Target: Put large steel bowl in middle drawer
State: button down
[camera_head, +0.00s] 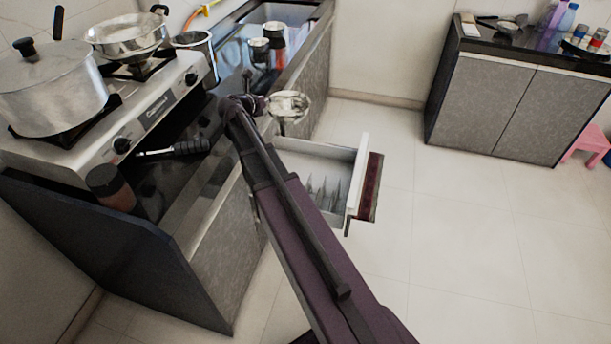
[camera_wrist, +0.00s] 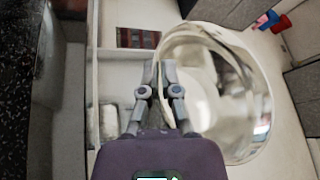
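The large steel bowl (camera_head: 288,112) is a shiny metal bowl, held in the air over the open drawer in the head view. In the wrist view the bowl (camera_wrist: 258,95) is tilted and fills the right of the middle. My gripper (camera_wrist: 158,78) has its two fingers closed on the bowl's near-left rim. In the head view my gripper (camera_head: 262,103) is at the bowl's left edge. An open white drawer (camera_head: 355,185) with a dark red front holds pointed metal utensils. Whether it is the middle drawer I cannot tell. The drawer (camera_wrist: 92,85) also shows behind the fingers.
A stove (camera_head: 150,105) with a lidded pot (camera_head: 52,90) and a pan (camera_head: 127,35) stands at the left. A sink counter (camera_head: 312,28) with a cup and bottle is behind. A grey cabinet (camera_head: 515,105) stands at the right. The tiled floor between is clear.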

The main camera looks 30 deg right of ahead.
jog(key=w+d+f+b, duration=0.3)
jog(key=d+f+b, duration=0.6)
jog(key=f, duration=0.1)
jog(key=w+d+f+b, duration=0.4)
jog(key=d+f+b, duration=0.5)
jog(key=f, duration=0.1)
jog(key=b, duration=1.3)
send_over(310, 168)
notch_tip(310, 168, down, 12)
jog(key=shift+a+f, duration=0.1)
notch_tip(310, 168, down, 6)
jog(key=b, duration=0.6)
jog(key=shift+f+b, duration=1.9)
jog(key=shift+b, duration=0.1)
jog(key=shift+f+b, duration=0.6)
